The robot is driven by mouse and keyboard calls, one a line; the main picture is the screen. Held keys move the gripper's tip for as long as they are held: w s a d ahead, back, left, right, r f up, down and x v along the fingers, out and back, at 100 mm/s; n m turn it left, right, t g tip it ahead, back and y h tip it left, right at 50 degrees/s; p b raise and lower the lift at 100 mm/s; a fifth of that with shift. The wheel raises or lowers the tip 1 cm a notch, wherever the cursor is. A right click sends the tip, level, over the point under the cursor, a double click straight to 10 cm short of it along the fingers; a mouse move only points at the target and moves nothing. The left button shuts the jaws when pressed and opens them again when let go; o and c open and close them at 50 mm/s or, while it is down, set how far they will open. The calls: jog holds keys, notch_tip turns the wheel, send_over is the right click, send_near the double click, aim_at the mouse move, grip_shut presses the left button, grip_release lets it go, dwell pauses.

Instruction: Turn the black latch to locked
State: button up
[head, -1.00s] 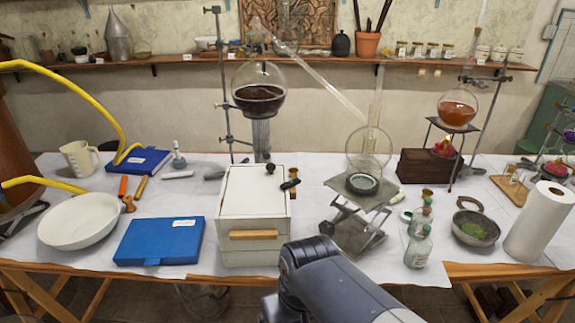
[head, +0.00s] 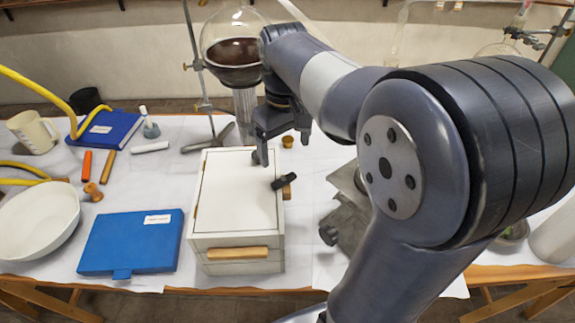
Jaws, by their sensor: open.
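The white box (head: 235,200) stands on the table with its flat lid closed and a wooden handle (head: 237,253) on its front. The black latch (head: 284,182) sits at the right edge of the lid, lying at a slant, with a small wooden piece beside it. My gripper (head: 284,150) is open and points down above the back right part of the box, behind the latch and apart from it. A small black knob (head: 256,158) on the lid is partly hidden by a gripper finger.
A round flask of dark liquid (head: 235,50) on a stand is close behind my gripper. A blue case (head: 130,242) and white bowl (head: 38,220) lie to the left. A grey lab jack (head: 345,222) stands to the right, partly hidden by my arm.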

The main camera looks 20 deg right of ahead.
aim_at(284, 181)
notch_tip(284, 181, down, 10)
jog(key=shift+r, duration=0.2)
jog(key=c, duration=1)
jog(key=shift+a+m, duration=0.1)
jog(key=shift+m, duration=0.3)
jog(key=m, duration=0.2)
jog(key=shift+s+m+p, duration=0.1)
jog(key=shift+m+p, duration=0.25)
jog(key=shift+m, duration=0.05)
jog(key=shift+a+m, duration=0.15)
jog(key=shift+m, duration=1.35)
